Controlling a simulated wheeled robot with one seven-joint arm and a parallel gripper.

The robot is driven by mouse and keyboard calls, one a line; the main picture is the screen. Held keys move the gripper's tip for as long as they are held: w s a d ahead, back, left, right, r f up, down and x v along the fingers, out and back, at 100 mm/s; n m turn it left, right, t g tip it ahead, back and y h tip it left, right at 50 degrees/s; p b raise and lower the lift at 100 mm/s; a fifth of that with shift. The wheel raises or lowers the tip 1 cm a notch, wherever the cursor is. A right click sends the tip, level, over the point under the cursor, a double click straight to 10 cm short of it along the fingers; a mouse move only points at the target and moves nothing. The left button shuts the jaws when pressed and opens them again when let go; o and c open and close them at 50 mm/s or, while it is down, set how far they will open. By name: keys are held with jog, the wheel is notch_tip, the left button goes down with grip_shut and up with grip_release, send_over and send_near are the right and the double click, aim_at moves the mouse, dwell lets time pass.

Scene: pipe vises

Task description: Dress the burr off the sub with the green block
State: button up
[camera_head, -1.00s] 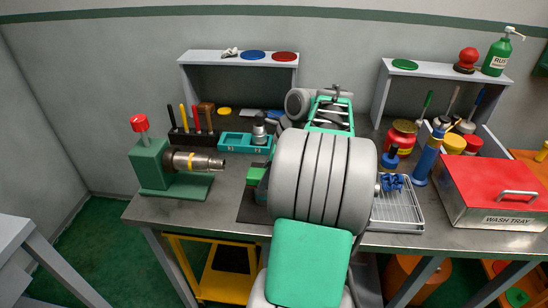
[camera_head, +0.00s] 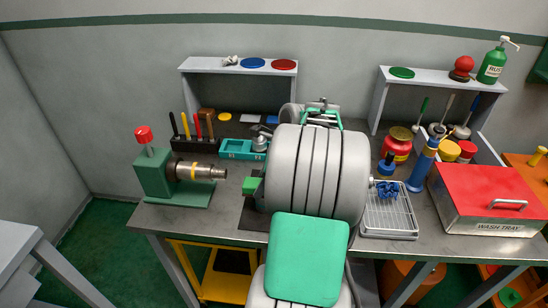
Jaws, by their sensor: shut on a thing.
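The sub (camera_head: 203,172) is a metal tube with a yellow band, clamped level in a green vise (camera_head: 156,178) with a red knob at the left of the bench. Its free end points right. The burr is too small to make out. The green block (camera_head: 250,186) is just right of the sub's free end, with a small gap between them in the picture. My gripper (camera_head: 260,188) is shut on the block. Most of the gripper is hidden behind my grey ridged arm.
A teal tray (camera_head: 238,150) and a tool rack (camera_head: 195,145) stand behind the sub. Right of my arm are a wire rack (camera_head: 388,222) with a blue part, a blue cylinder (camera_head: 421,166) and a red-lidded wash tray (camera_head: 490,200). The bench front below the vise is clear.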

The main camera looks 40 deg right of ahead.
notch_tip(320, 180, up, 2)
jog(key=shift+s+d+r+p, duration=0.1)
jog(key=shift+r+p, duration=0.05)
jog(key=shift+p, duration=0.2)
jog(key=shift+s+r+p, duration=0.25)
jog(key=shift+p, duration=0.1)
jog(key=shift+d+r+p, duration=0.15)
jog(key=shift+r+p, duration=0.15)
jog(key=shift+p, duration=0.15)
notch_tip(320, 180, up, 5)
jog(key=p, duration=0.6)
jog(key=shift+f, duration=0.2)
jog(key=shift+w, duration=0.1)
